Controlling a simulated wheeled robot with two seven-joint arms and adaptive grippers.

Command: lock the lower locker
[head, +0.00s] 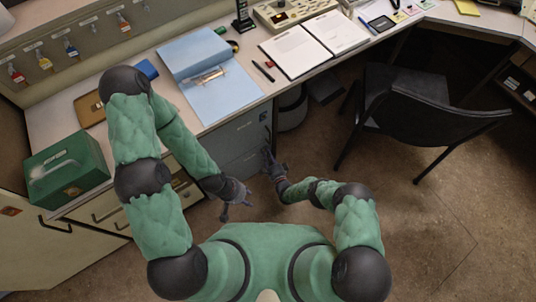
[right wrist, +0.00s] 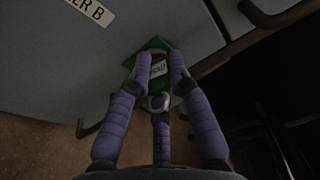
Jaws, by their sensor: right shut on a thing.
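The grey lockers (head: 238,132) stand under the desk, with one front above another. My right gripper (head: 270,164) is close to the locker front. In the right wrist view, my right gripper (right wrist: 158,72) is shut on a green tag (right wrist: 150,47) with a white label, against or just in front of a grey door (right wrist: 60,50). A plate ending in "ER B" (right wrist: 90,10) is on that door. Any key or keyhole is hidden by the tag and fingers. My left gripper (head: 235,198) hangs apart from the lockers, its fingers spread and empty.
A black chair (head: 425,105) stands to the right. A dark bin (head: 291,108) is beside the lockers. A green box (head: 66,168), blue folder (head: 215,85) and open binder (head: 312,45) are on the desk. Tagged keys (head: 45,62) hang on the left panel.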

